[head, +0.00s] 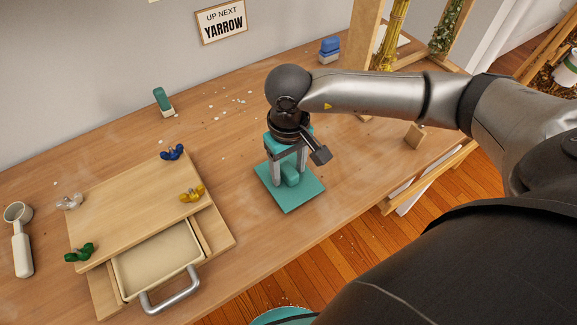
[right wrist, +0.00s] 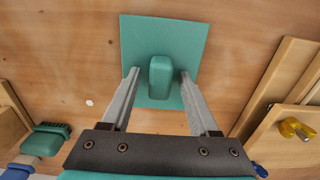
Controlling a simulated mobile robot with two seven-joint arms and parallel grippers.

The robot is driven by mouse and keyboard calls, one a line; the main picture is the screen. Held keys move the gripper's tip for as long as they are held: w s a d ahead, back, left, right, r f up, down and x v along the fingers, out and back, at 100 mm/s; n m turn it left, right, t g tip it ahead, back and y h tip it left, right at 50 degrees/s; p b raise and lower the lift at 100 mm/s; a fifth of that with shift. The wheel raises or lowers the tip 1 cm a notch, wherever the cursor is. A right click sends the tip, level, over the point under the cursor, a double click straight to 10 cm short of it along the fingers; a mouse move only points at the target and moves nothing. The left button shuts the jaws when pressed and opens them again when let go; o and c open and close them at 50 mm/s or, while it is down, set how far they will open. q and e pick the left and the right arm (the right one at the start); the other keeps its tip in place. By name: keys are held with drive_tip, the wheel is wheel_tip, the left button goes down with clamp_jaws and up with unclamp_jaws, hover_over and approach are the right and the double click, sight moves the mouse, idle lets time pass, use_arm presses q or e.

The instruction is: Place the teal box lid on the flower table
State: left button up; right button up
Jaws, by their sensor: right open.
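The teal box lid (head: 303,194) is a flat square plate with a raised block handle (head: 291,176), lying on the wooden workbench. It also shows in the right wrist view (right wrist: 188,38), with its handle (right wrist: 160,78) in the middle. My right gripper (head: 287,180) points down over the lid. Its open fingers (right wrist: 159,75) stand on either side of the handle, with a gap on both sides in the right wrist view. Whether the fingertips touch the plate I cannot tell. My left gripper is out of view. I cannot tell which surface is the flower table.
A wooden flower press (head: 130,205) with coloured wing nuts and a handled tray (head: 160,262) stands left of the lid. A white scoop (head: 21,240), a green brush (head: 162,101) and a blue brush (head: 329,48) lie around. A small wooden block (head: 414,136) sits right.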

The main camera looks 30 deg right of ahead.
sight(288, 169)
wheel_tip(288, 169, up, 12)
drive_tip(key=p, duration=0.1)
drive_tip(key=shift+r, duration=0.1)
idle(0.4)
